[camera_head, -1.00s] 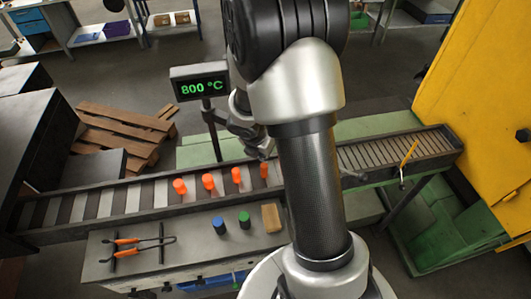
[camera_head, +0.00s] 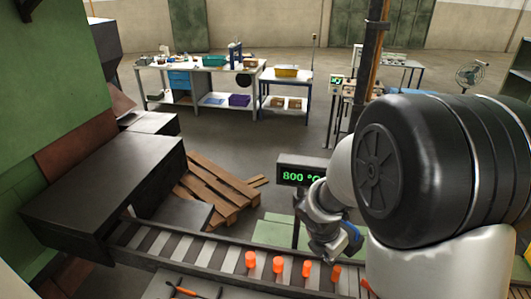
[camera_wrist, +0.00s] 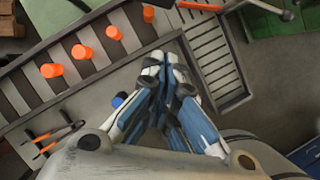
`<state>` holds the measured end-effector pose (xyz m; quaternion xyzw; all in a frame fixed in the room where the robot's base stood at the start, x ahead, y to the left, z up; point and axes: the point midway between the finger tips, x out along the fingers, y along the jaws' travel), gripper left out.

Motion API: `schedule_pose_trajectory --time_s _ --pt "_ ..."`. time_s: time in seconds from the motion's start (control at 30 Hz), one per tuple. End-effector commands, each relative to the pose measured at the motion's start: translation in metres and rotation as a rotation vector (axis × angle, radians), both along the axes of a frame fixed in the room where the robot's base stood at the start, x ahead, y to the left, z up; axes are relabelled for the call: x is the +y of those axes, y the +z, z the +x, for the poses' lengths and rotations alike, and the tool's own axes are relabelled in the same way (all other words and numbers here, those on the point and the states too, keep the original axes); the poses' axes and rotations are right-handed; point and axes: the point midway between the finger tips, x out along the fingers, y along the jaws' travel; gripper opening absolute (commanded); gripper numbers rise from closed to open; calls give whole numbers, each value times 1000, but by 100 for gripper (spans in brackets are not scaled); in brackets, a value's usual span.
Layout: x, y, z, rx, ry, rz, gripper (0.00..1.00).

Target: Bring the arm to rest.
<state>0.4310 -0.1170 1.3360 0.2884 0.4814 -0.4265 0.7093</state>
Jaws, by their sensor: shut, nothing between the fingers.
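My gripper (camera_wrist: 168,68) shows in the wrist view with its blue and white fingers together and nothing between them. It hangs over the bench and the roller conveyor, apart from the orange billets (camera_wrist: 84,52). In the head view, my arm fills the right side, and its wrist end is folded down in front of the temperature display (camera_head: 299,174). The fingertips cannot be made out there.
The conveyor (camera_head: 190,252) carries several upright orange billets. A dark furnace block (camera_head: 105,195), wooden pallets (camera_head: 215,185) and workbenches (camera_head: 200,72) stand beyond. Open floor lies between.

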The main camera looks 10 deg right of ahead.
Motion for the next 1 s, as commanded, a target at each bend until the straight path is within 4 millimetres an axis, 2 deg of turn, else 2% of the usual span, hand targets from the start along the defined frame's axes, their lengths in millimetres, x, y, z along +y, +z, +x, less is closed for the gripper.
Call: schedule_pose_trajectory --time_s 0.17,0.27,0.47,0.67,0.8,1.0 --pt "3 -4 -7 -63 -126 24 0" --pt "9 -8 -19 -147 -308 68 0" --pt "29 -21 -59 -328 -757 214 0" --pt "55 -47 -105 -460 -1191 406 0" --pt "77 -74 -138 -506 -1482 557 0" --pt "104 -105 -174 -507 -1799 730 0"
